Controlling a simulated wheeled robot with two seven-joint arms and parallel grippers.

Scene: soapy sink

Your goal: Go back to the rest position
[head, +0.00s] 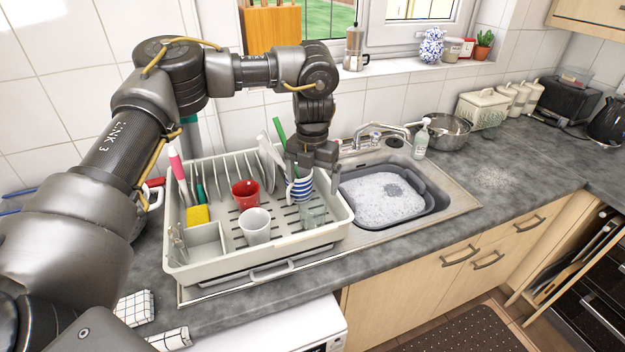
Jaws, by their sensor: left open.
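My left arm reaches in from the left, and its gripper (305,172) points down over the right part of the white dish rack (190,268). The gripper is open, right at a blue and white striped mug (300,188) in the rack. The fingers partly cover the mug, and I cannot tell whether they touch it. A red mug (246,194), a white cup (255,226) and a clear glass (313,214) also stand in the rack. My right gripper is not in view.
The sink basin (432,205) right of the rack holds suds. A faucet (375,131), a soap bottle (421,138) and a metal bowl (450,131) stand behind it. A moka pot (354,48) is on the windowsill. The counter (520,170) at right is mostly clear.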

